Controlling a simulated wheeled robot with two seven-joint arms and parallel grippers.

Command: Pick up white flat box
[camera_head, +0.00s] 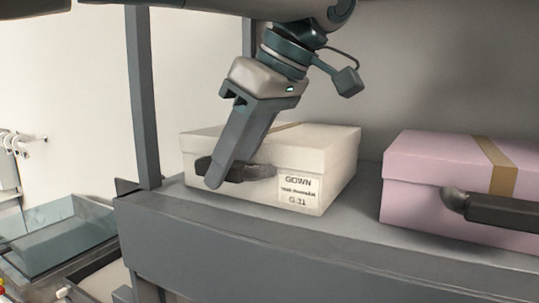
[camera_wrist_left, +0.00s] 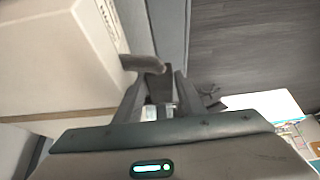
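The white flat box (camera_head: 235,150) sits on the grey shelf, with a tan strip on its lid and a label reading "GOWN" and "G.31" on its front. A dark handle (camera_head: 262,172) sticks out from its front face. My left gripper (camera_head: 214,182) points down in front of the box and covers part of the handle. In the left wrist view, the box (camera_wrist_left: 55,60) is at upper left, and its handle (camera_wrist_left: 138,62) reaches in front of the left gripper's tips (camera_wrist_left: 160,78). The fingers look apart; whether they touch the handle is unclear. My right gripper is out of view.
A pink box (camera_head: 430,165) with a tan strip and dark handle (camera_head: 500,210) stands right of the white box. The grey shelf (camera_head: 300,250) has a raised front edge and a post (camera_head: 143,100) at left. Lower left are open bins (camera_head: 65,240).

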